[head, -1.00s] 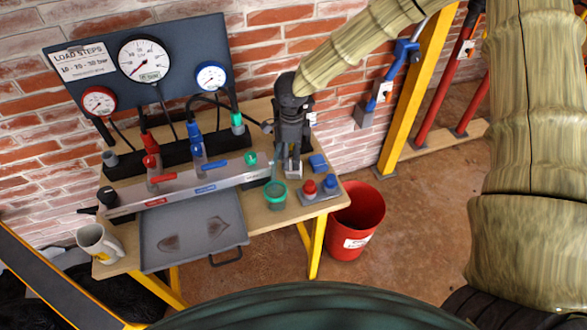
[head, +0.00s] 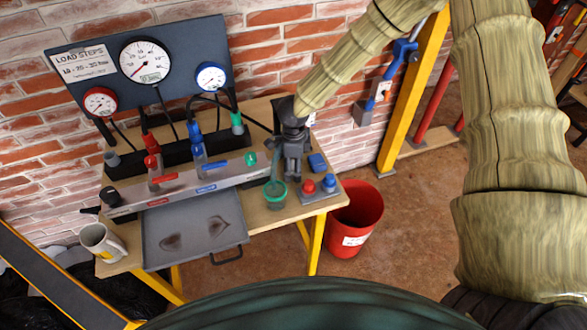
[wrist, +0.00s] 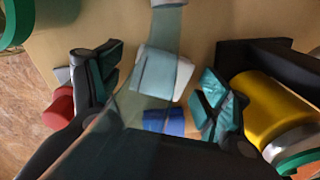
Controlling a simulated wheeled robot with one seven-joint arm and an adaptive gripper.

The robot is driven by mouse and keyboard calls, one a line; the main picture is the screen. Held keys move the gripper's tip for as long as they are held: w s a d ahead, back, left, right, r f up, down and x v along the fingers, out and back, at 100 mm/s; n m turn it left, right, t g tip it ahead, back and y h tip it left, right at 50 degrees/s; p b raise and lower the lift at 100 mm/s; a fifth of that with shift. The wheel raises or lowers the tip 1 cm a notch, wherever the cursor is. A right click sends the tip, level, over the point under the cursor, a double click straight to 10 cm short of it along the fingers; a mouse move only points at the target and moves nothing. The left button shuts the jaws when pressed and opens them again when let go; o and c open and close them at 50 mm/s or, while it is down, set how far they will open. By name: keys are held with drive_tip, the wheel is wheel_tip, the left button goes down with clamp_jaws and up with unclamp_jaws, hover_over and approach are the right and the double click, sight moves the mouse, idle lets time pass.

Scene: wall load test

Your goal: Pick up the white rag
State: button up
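In the wrist view, a white folded piece that looks like the white rag (wrist: 181,76) lies on the bench, between the fingers and partly behind a see-through greenish strip. My gripper (wrist: 157,92) is open, its teal-padded fingers apart on either side of the white piece. I cannot tell whether they touch it. In the head view, my gripper (head: 291,167) points down over the right part of the bench (head: 262,228). The rag cannot be made out there, as my gripper and arm cover that spot.
A blue block (head: 318,162), a plate with red and blue buttons (head: 320,194) and a green-rimmed cup (head: 276,196) stand close by. A yellow cylinder (wrist: 268,106) is right of my fingers. A metal tray (head: 195,232) and mug (head: 102,243) are left; a red bin (head: 356,215) is beside the bench.

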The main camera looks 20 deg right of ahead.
sight(293, 166)
drive_tip(key=c, duration=0.7)
drive_tip(key=shift+c, duration=0.2)
wheel_tip(293, 166, up, 10)
drive_tip(key=b, duration=0.1)
drive_tip(key=shift+b, duration=0.35)
